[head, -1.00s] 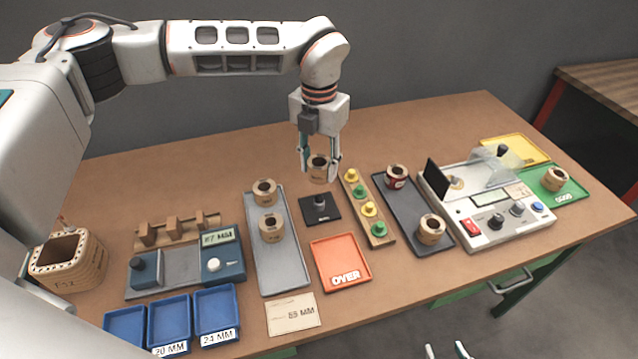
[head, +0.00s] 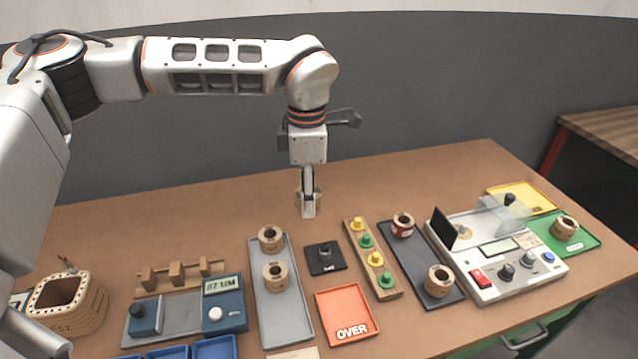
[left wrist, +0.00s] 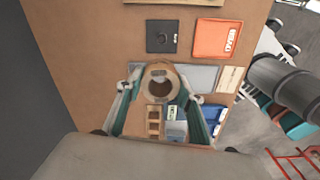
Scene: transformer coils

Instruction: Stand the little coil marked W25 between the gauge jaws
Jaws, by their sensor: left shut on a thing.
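My left gripper (head: 309,210) is shut on a small tan coil (left wrist: 158,82), gripped between both fingers in the left wrist view. In the head view the gripper is seen edge-on and hides most of that coil; its mark cannot be read. They are above the back of the table, behind the grey tray. The gauge (head: 180,312) stands at front left, with a dark blue block on each side of a grey bed and a display that seems to read 87 MM. The bed between the blocks looks empty. My right gripper is not in view.
Two coils stand on the grey tray (head: 286,325). A black pad (head: 318,266), orange OVER tray (head: 345,300), plug rack (head: 366,248), dark tray (head: 418,262) and tester (head: 490,280) lie rightward. A large coil (head: 62,305) stands left of the gauge. The back left table is clear.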

